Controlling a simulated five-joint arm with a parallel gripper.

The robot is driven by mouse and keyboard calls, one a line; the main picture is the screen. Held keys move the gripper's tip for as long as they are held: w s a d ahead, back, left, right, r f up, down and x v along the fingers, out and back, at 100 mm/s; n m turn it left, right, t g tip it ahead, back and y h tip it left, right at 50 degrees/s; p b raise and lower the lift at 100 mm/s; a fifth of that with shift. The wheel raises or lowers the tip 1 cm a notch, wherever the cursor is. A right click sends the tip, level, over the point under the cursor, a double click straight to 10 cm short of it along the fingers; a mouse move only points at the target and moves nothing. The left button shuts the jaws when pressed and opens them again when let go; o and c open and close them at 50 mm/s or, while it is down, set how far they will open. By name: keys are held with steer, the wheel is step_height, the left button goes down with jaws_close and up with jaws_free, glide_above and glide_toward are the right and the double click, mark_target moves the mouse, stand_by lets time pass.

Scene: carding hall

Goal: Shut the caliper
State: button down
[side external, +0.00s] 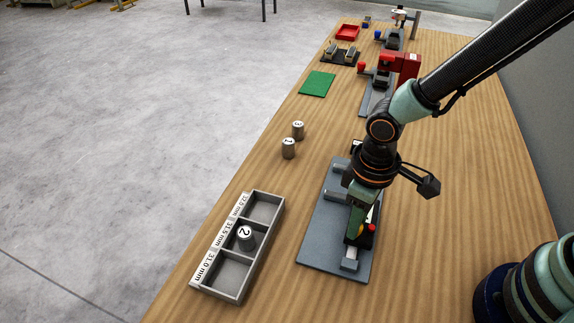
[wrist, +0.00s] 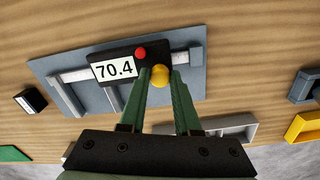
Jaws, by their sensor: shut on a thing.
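The caliper lies on a blue-grey plate (side external: 315,240). In the wrist view its slider carries a display (wrist: 114,69) reading 70.4, a red button (wrist: 140,53) and a yellow knob (wrist: 160,76). A pale beam (wrist: 75,76) runs through the slider, with an end block (wrist: 197,57) at the right. Two jaws reach down from the beam, with a gap between them. My gripper (wrist: 161,84) is shut on the yellow knob, one green finger at each side.
A three-compartment tray (side external: 209,289) stands left of the plate, with cylinder 2 (side external: 246,236) in its middle compartment. Cylinders 1 (side external: 288,149) and 3 (side external: 298,130) stand on the table. A green mat (side external: 317,84), red tray (side external: 347,33) and other fixtures lie farther back.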

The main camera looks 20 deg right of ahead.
steer(key=w+d, duration=0.5)
steer(key=shift+w+d, duration=0.2)
steer(key=shift+w, duration=0.05)
steer(key=c, duration=0.6)
jaws_free()
steer(key=shift+s+r, duration=0.1)
step_height(320, 180, up, 12)
